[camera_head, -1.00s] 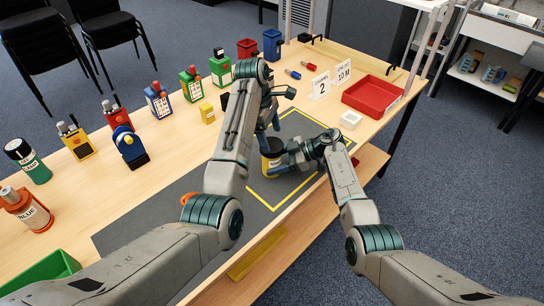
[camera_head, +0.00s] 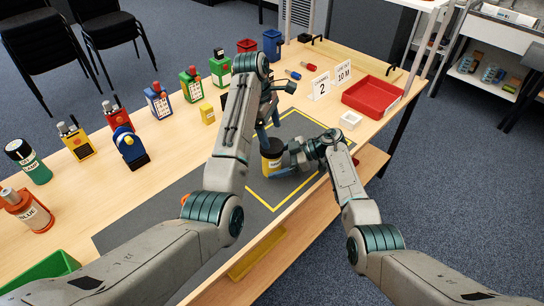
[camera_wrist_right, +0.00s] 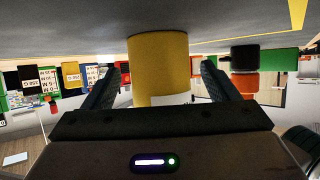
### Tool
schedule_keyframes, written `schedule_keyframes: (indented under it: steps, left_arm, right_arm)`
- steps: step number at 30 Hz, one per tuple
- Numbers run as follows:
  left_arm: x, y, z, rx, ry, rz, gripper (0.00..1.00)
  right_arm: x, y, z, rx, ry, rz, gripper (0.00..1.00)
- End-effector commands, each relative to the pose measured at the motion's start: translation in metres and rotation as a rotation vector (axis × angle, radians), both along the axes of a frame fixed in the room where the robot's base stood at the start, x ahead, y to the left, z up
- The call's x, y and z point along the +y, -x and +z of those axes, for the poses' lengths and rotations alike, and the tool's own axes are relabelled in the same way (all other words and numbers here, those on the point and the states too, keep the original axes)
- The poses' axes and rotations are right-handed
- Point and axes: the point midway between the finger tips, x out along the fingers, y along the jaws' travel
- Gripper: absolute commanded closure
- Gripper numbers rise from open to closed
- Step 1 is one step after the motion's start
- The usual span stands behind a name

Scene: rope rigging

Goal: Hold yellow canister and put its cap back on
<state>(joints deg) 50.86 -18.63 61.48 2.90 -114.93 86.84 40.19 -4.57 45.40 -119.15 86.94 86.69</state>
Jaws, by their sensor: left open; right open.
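The yellow canister (camera_head: 271,163) stands upright on the grey mat, inside the yellow outline. A dark round cap (camera_head: 271,147) shows at its top; I cannot tell how firmly it sits. My right gripper (camera_head: 287,159) is open at the canister's right side. In the right wrist view, which is upside down, the canister (camera_wrist_right: 158,65) stands between the open right fingers (camera_wrist_right: 158,85), with gaps on both sides. My left gripper (camera_head: 268,128) is open, with its fingers pointing down just above the cap. My left arm hides part of the mat.
A red tray (camera_head: 375,97), a small white box (camera_head: 350,120) and number signs (camera_head: 321,86) are at the right. A green bin (camera_head: 45,275) is at front left.

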Motion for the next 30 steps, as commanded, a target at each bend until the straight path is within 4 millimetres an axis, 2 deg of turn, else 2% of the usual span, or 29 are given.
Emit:
schedule_keyframes:
  steps: [30]
  left_arm:
    - [0.000, 0.000, 0.036, 0.000, 0.000, 0.000, 0.22]
  right_arm:
    - [-0.056, -0.002, 0.029, 0.000, 0.001, -0.001, 0.19]
